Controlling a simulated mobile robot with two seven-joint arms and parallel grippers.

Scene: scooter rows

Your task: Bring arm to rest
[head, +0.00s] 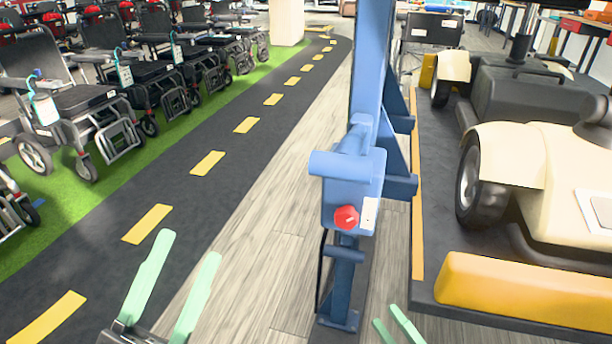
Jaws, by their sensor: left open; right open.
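My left gripper (182,252) is at the lower left of the head view, with its two pale green fingers spread apart. It is empty, over the dark lane and the edge of the wood floor. My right gripper (386,318) is at the bottom edge, right of the blue post. Only its pale green fingertips show, apart from each other, with nothing seen between them. The rest of the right gripper is cut off by the frame.
A blue post (352,185) with a red knob (346,217) stands between my grippers. A cream scooter (520,160) is on a dark platform (440,215) with a yellow block (525,290) at right. Wheelchairs (75,105) line the green strip at left. The dark lane (190,215) is clear.

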